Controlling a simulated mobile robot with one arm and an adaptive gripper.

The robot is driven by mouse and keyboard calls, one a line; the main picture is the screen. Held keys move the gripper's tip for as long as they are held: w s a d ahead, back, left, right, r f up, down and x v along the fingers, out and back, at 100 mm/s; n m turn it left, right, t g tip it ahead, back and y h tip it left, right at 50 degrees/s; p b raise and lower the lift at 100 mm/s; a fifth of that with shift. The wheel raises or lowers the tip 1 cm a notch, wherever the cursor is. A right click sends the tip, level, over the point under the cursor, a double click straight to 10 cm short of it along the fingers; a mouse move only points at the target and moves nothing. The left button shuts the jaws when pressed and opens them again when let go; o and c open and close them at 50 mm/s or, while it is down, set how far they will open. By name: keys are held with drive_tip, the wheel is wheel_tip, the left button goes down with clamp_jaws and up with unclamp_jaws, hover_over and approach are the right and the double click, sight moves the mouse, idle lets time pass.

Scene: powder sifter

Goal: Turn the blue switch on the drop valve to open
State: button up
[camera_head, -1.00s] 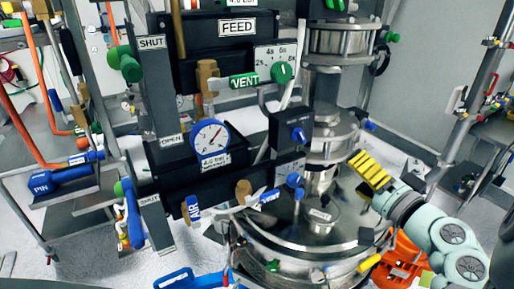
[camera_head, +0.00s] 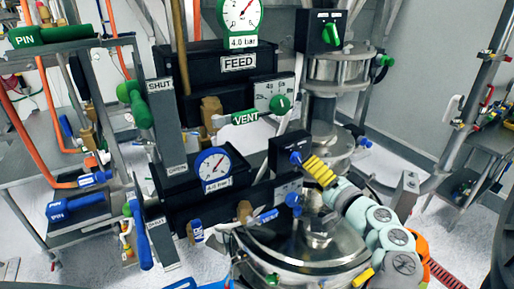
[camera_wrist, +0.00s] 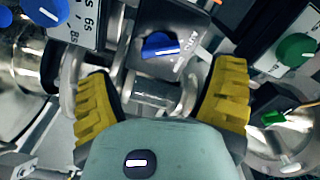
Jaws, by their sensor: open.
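In the wrist view the blue switch (camera_wrist: 160,45) sits on the black box, beside partly readable white lettering. My gripper (camera_head: 319,170) has yellow ribbed fingers and is just right of the switch in the head view. In the wrist view my gripper (camera_wrist: 163,75) is open and empty, its fingers spread on either side below the switch. I cannot tell whether a finger touches the box.
A second blue knob (camera_head: 293,199) with a white dial plate is below the box. A green VENT handle (camera_head: 246,117) and pressure gauge (camera_head: 212,165) are to the left. In the wrist view a green knob (camera_wrist: 295,47) is at right.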

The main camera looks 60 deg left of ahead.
sight(300, 163)
drive_tip(key=a+p, duration=0.1)
drive_tip(key=a, duration=0.3)
drive_tip(key=shift+a+r+p, duration=0.1)
drive_tip(key=shift+a+p, duration=0.15)
drive_tip(key=shift+p, duration=0.15)
drive_tip(key=shift+w+a, duration=0.1)
drive_tip(key=shift+a, duration=0.45)
drive_tip(key=shift+d+f, duration=0.1)
drive_tip(key=shift+f, duration=0.1)
drive_tip(key=c, duration=1.2)
